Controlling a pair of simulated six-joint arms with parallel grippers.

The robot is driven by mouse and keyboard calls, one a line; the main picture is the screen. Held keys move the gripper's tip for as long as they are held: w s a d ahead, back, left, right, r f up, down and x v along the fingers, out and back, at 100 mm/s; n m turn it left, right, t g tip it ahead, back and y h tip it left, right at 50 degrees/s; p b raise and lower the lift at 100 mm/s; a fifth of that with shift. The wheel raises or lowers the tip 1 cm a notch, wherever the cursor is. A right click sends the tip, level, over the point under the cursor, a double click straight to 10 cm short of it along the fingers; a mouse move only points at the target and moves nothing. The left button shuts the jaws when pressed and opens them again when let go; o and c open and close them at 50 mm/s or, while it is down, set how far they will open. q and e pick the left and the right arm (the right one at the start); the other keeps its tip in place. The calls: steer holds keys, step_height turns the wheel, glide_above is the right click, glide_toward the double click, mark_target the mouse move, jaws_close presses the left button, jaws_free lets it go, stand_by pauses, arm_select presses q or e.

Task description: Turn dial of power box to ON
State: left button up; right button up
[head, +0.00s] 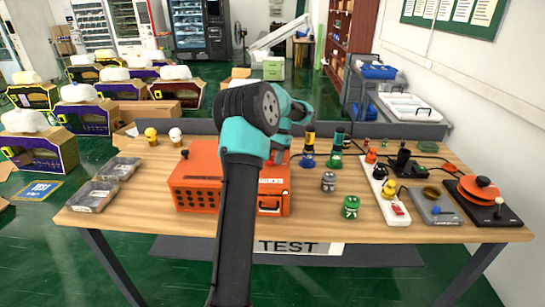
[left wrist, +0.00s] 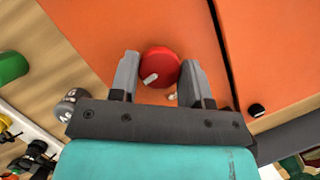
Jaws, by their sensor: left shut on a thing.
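The orange power box (head: 205,180) stands on the wooden table in the head view, partly hidden behind my left arm. Its orange top fills much of the left wrist view (left wrist: 110,35). The round red dial (left wrist: 160,62) with a small white pointer sits on that orange face. My left gripper (left wrist: 158,76) has its two grey fingers on either side of the dial, shut on it. In the head view the dial and the fingertips are hidden behind my arm. The pointer slants toward the lower left in the wrist view. My right gripper is not in view.
Grey trays (head: 95,195) lie at the table's left. A grey jar (head: 328,181) and a green jar (head: 350,207) stand right of the box. A white power strip (head: 385,195) and a red-topped device (head: 480,190) are farther right. The front left edge is clear.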

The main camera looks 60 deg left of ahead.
arm_select(q)
steer(key=shift+m+y, duration=0.4)
steer(key=shift+m, duration=0.4)
steer(key=o, duration=0.9)
steer(key=d+v, duration=0.1)
steer(key=v, duration=1.6)
steer(key=shift+a, duration=0.5)
steer(key=shift+w+r, duration=0.1)
steer(key=shift+r, duration=0.05)
